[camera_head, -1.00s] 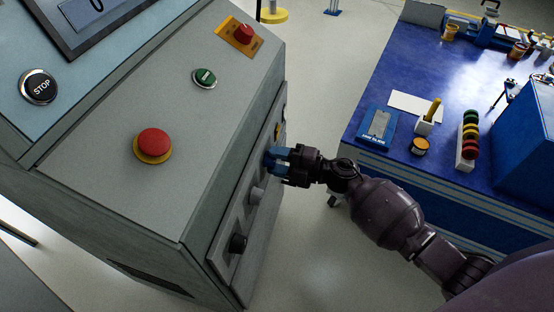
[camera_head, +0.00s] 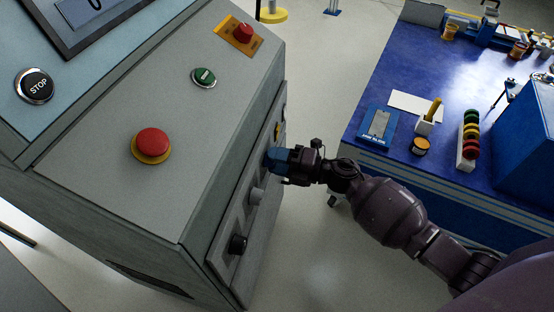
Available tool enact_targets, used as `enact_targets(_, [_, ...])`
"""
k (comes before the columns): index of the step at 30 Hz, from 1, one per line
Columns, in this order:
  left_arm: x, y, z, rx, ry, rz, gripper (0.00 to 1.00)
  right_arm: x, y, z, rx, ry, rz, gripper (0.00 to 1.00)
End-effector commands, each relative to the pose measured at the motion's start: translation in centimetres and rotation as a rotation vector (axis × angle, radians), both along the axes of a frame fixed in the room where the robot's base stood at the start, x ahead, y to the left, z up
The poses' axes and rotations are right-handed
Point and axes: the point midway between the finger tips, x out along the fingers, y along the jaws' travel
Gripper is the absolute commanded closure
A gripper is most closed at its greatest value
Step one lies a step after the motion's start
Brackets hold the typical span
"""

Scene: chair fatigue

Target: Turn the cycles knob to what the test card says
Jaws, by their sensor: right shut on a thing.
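My right gripper (camera_head: 272,160) reaches in from the right to the control panel (camera_head: 222,232) on the machine's side face. Its blue fingers are closed at the panel, on a knob that they hide. A grey knob (camera_head: 256,196) and a black knob (camera_head: 238,243) are lower on the same panel, and a yellow part (camera_head: 278,130) shows above the gripper. No knob labels or settings can be read. A white sheet (camera_head: 415,104) and a blue framed card (camera_head: 378,125) lie on the blue bench; their text is too small to read. My left gripper is not in view.
The machine top has a red mushroom button (camera_head: 152,145), a green button (camera_head: 204,77), a STOP button (camera_head: 35,85) and a red knob on a yellow plate (camera_head: 243,34). The blue bench (camera_head: 400,60) stands to the right, with open floor between.

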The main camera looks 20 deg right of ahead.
Motion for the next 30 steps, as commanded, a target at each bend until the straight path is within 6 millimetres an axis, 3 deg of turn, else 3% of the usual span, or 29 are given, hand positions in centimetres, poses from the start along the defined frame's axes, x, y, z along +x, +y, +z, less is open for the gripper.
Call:
enact_targets(2, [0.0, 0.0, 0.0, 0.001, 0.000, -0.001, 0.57, 0.0, -0.1, 0.0, -0.001, 0.000, -0.001, 0.81])
enact_targets(3, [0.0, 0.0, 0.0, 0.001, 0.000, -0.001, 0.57, 0.0, -0.1, 0.0, -0.001, 0.000, -0.001, 0.54])
enact_targets(8, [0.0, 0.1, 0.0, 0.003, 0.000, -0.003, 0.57, 0.0, -0.1, 0.0, -0.001, 0.001, -0.001, 0.32])
enact_targets(20, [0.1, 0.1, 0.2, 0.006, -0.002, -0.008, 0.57, -0.6, -0.7, 0.1, -0.001, 0.001, -0.001, 0.32])
enact_targets(30, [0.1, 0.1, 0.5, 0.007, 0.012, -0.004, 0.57, -4.3, -5.2, 0.2, -0.001, 0.000, -0.002, 0.32])
